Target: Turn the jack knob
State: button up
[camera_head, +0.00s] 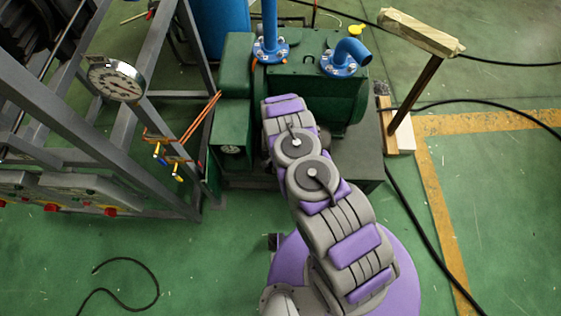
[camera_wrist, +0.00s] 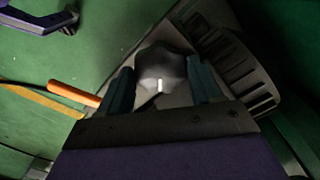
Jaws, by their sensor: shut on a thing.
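In the wrist view, the jack knob (camera_wrist: 160,65) is a dark grey, rounded, lobed piece with a small white mark on its near side. My gripper (camera_wrist: 162,78) has one dark finger on each side of the knob and is shut on it. Parts of the knob's sides are hidden by the fingers, and its turning angle is hard to judge. In the head view, my arm reaches forward to the green machine (camera_head: 312,90); the gripper and the knob are hidden there.
An orange handle (camera_wrist: 73,93) lies left of my fingers, and a dark ribbed part (camera_wrist: 235,70) is close on the right. A grey metal frame (camera_head: 118,134) with a gauge (camera_head: 117,79) stands left of my arm. Black cable (camera_head: 428,232) crosses the floor at right.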

jog(key=shift+w+a, duration=0.1)
dwell(0.3)
jog(key=o, duration=1.1)
jog(key=shift+c, duration=0.2)
notch_tip(320, 180, up, 17)
jog(key=p, duration=0.7)
jog(key=shift+r+p, duration=0.15)
jog(key=shift+p, duration=0.2)
jog(key=shift+a, duration=0.15)
